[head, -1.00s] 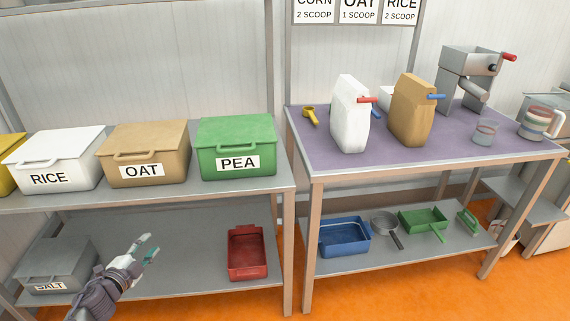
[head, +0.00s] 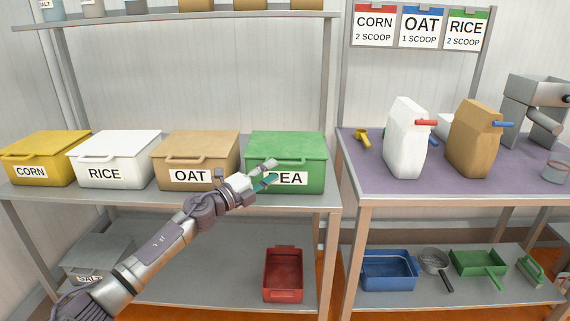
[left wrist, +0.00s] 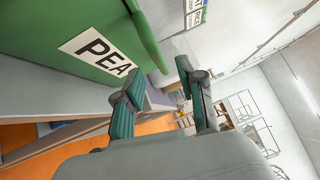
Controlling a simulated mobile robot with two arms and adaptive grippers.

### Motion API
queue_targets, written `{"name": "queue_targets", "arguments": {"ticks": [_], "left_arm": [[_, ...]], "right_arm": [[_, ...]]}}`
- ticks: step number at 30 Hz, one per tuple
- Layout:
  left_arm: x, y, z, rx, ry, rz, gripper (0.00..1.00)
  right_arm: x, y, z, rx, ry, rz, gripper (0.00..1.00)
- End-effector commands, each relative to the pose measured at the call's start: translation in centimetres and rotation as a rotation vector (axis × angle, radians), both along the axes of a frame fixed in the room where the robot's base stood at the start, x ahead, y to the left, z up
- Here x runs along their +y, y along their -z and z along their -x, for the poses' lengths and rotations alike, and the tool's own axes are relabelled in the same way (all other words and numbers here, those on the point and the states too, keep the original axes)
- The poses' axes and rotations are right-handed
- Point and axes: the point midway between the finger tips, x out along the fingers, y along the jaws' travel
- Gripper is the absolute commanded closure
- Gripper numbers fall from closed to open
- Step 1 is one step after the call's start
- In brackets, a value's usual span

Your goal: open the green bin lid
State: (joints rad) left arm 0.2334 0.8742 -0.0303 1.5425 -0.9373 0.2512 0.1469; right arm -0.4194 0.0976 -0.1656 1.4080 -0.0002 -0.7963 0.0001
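The green bin (head: 313,182) labelled PEA stands at the right end of the left shelf unit. Its green lid (head: 287,143) is shut, with a handle along its front edge, partly hidden by my gripper. My left gripper (head: 272,172) is in front of the bin's label, its fingers pointing right. In the left wrist view the two fingers (left wrist: 158,92) stand apart with nothing between them, and the green bin (left wrist: 60,22) fills the upper left. Whether a finger touches the bin, I cannot tell. My right gripper is in neither view.
Tan OAT, white RICE (head: 112,160) and yellow CORN bins stand left of the green bin. An upper shelf (head: 180,17) runs above them. A purple-topped table (head: 380,186) with a white jug (head: 404,140) and a brown jug is to the right. A red tray (head: 284,270) sits below.

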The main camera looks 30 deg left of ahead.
Motion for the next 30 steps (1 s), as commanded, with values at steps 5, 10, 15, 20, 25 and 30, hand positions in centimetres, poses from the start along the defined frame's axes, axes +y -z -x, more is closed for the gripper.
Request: {"name": "queue_targets", "arguments": {"ticks": [5,10,15,20,25,30], "left_arm": [[-0.8,-0.6,-3.0,-0.003,0.001,0.004,0.61],[-1.1,-0.6,-4.7,-0.001,0.000,0.003,0.61],[-1.3,-0.7,-5.4,0.000,0.000,0.001,0.61],[-1.4,-0.7,-5.4,0.001,0.000,0.001,0.61],[-1.4,-0.7,-5.4,0.000,0.000,0.001,0.76],[-1.4,-0.7,-5.4,0.000,0.000,0.001,1.00]], "right_arm": [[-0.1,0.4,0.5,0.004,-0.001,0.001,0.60],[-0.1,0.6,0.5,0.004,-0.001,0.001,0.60],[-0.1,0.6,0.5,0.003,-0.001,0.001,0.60],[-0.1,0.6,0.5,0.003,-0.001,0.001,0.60],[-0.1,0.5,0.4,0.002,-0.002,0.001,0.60],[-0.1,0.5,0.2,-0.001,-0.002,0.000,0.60]]}}
